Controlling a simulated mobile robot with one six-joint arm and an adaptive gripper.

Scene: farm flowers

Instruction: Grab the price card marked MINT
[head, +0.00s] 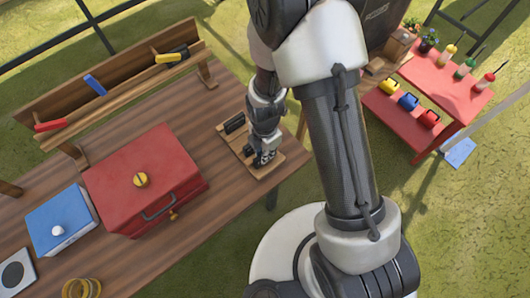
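My gripper (264,158) points down at a small wooden board (249,160) on the right end of the brown wooden table (190,105). Its fingers are dark and small here, and I cannot tell whether they are open, shut or holding something. A black block (234,123) lies on the board's upper left part, beside my gripper. The rest of the board's middle is hidden behind my gripper and wrist. I cannot make out any card with the word MINT in this view.
A red toolbox (125,200), a blue box (55,222) and yellow rings (80,289) sit left on the table. A wooden rack (130,72) with coloured handles runs behind. At right, a red two-level stand (455,97) holds bottles and mugs.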

